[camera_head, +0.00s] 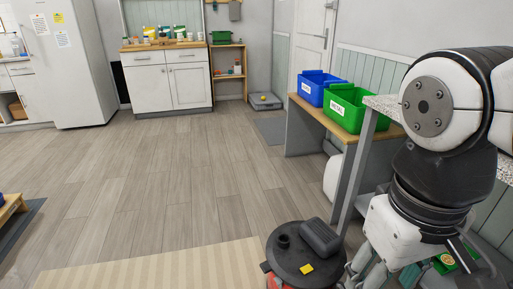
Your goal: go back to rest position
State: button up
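My gripper (380,275) is at the bottom right, under my white and black arm, which is folded on the right side. Its grey finger parts run to the bottom edge, and the tips are cut off or hidden. I cannot tell whether it is open or shut, or whether it holds anything. A small green and yellow item (446,262) shows beside the arm at the lower right, partly covered by a dark arm part.
A wooden table with blue (317,87) and green (358,108) bins stands close to my arm. A round black-topped vacuum (300,262) is left of my gripper. A white cabinet (168,80) and fridge (68,65) stand at the back.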

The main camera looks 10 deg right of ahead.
jog(key=s+a, duration=0.1)
jog(key=s+a+y, duration=0.1)
jog(key=s, duration=0.1)
jog(key=shift+f, duration=0.1)
dwell(0.5)
notch_tip(320, 180, up, 26)
jog(key=t+p, duration=0.3)
jog(key=p, duration=2)
jog(key=shift+d+f+t+p, duration=0.15)
jog(key=shift+f+t+p, duration=0.1)
jog(key=shift+t+p, duration=0.15)
